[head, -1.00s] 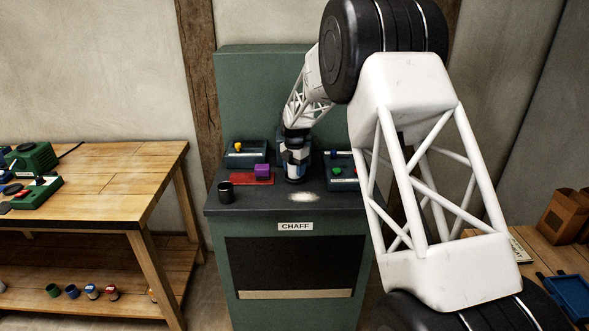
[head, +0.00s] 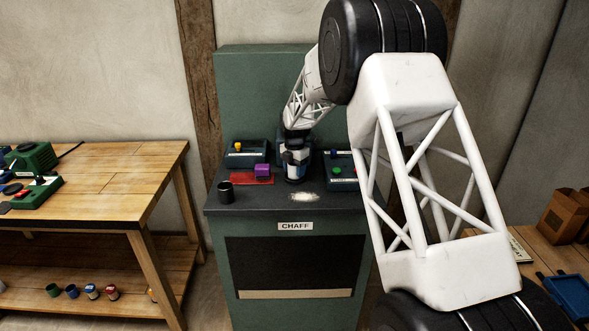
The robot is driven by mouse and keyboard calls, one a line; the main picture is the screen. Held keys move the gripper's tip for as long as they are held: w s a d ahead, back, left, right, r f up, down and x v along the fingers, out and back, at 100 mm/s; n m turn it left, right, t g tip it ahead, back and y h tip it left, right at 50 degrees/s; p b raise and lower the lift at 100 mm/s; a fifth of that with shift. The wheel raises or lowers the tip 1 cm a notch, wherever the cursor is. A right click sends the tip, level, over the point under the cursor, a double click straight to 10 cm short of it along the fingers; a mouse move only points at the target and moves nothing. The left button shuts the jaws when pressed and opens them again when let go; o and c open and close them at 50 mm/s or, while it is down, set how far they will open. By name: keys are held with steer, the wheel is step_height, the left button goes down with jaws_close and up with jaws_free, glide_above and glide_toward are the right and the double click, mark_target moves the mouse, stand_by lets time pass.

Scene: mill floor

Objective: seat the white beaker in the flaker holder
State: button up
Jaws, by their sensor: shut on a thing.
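My gripper (head: 297,154) is over the top of the green chaff cabinet, pointing down. It is shut on the white beaker (head: 294,171), which looks upright, low over the dark top. The fingers hide part of the beaker. A dark blue machine body (head: 307,157) shows just behind the gripper, partly hidden by it. I cannot tell which machine is the flaker. I cannot tell whether the beaker's base touches a holder or the top.
A black cup (head: 226,192) stands at the top's front left. A purple block (head: 262,170) sits on a red pad (head: 244,180). Button boxes stand left (head: 246,151) and right (head: 341,170). A pale powder patch (head: 304,197) lies in front of the gripper.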

steer(key=shift+f, duration=0.4)
steer(key=o, duration=0.7)
steer(key=shift+r, duration=0.1)
step_height(320, 180, up, 11)
stand_by(1.5)
stand_by(0.3)
stand_by(0.3)
